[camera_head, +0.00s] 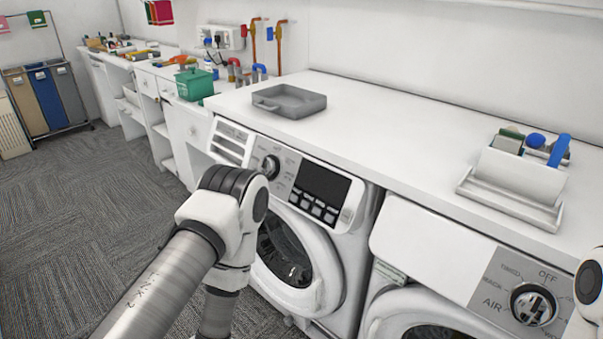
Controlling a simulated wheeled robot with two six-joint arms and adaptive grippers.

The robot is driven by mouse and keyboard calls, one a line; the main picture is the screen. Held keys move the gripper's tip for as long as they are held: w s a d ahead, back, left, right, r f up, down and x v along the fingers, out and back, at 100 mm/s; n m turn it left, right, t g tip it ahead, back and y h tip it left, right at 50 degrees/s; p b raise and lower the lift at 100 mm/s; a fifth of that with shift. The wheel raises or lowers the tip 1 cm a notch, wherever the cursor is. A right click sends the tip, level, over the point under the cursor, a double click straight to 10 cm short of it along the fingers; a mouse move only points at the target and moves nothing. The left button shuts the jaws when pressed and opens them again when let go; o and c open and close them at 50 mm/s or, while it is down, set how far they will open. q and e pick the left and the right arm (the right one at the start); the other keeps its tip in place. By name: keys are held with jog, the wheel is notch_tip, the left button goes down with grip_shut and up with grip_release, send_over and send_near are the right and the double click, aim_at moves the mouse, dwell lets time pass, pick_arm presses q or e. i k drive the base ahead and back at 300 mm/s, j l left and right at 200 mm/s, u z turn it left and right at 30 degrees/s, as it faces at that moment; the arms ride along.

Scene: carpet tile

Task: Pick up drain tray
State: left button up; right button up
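The drain tray (290,101) is a shallow grey rectangular tray with a small handle on its left front side. It lies flat on the white counter (400,130) above the washing machine, near the counter's left end. My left arm comes in from the lower left and bends down in front of the washer, below and in front of the tray. Its gripper is out of the frame. Only a small part of my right arm shows at the right edge, and its gripper is not visible. Nothing touches the tray except the counter.
A front-loading washer (331,195) and a second machine (430,245) stand under the counter. A white holder (512,185) with brushes and a blue-handled tool sits at the counter's right. A green box (195,84) and pipes stand left. The counter's middle is clear.

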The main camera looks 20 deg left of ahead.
aim_at(294, 103)
jog(key=i+j+z, duration=0.2)
jog(key=j, duration=0.25)
jog(key=j+z, duration=0.25)
jog(key=j, duration=0.15)
jog(key=i+j+z, duration=0.2)
jog(key=j, duration=0.3)
jog(key=k, duration=0.1)
